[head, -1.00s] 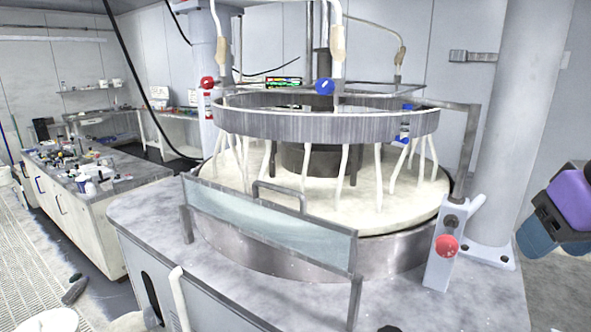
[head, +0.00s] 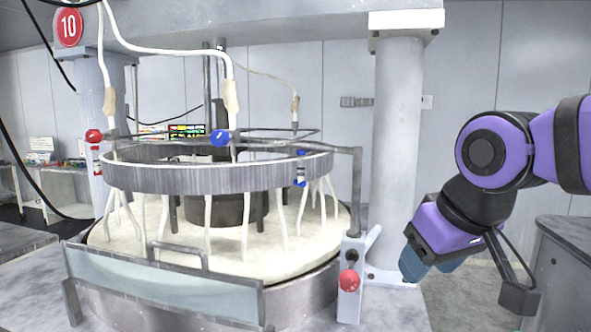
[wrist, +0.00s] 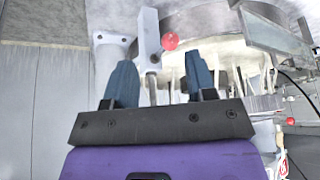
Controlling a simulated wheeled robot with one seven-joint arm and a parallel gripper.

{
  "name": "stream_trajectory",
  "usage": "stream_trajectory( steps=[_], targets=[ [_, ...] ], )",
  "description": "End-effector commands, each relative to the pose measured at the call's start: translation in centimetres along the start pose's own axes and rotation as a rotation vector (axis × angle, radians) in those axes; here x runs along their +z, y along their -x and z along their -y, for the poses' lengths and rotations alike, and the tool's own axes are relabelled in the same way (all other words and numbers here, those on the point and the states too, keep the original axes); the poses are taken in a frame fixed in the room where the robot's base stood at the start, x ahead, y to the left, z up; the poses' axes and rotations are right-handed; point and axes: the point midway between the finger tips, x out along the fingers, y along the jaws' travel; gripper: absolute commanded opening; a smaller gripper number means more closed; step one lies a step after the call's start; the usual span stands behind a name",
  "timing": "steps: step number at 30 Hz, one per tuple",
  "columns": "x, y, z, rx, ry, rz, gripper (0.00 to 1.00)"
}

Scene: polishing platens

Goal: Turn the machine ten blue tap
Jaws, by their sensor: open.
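Smaller blue fittings (head: 300,182) hang at the ring's right side. My gripper (head: 432,268) is right of the machine, apart from it and lower than the blue tap. In the wrist view my gripper (wrist: 160,85) shows two blue fingers spread apart with nothing between them. The blue tap is not clear in the wrist view.
A red knob (head: 348,281) on a grey post stands at the machine's front right corner; it also shows in the wrist view (wrist: 170,41). A red tap (head: 94,136) is at left. A clear guard (head: 165,290) fronts the platen. A thick column (head: 398,150) rises behind my gripper.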

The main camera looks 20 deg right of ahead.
Motion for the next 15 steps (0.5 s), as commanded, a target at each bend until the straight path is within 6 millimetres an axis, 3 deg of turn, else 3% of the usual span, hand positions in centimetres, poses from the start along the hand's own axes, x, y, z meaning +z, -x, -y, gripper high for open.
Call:
stream_trajectory(
  steps=[5, 8, 15],
  targets=[
    [-2.4, 0.8, 0.7, -0.014, 0.038, -0.002, 0.51],
    [-6.0, 1.7, 2.0, -0.039, 0.099, -0.007, 0.51],
    [-16.7, 3.5, 6.5, -0.142, 0.297, -0.036, 0.51]
  ],
)
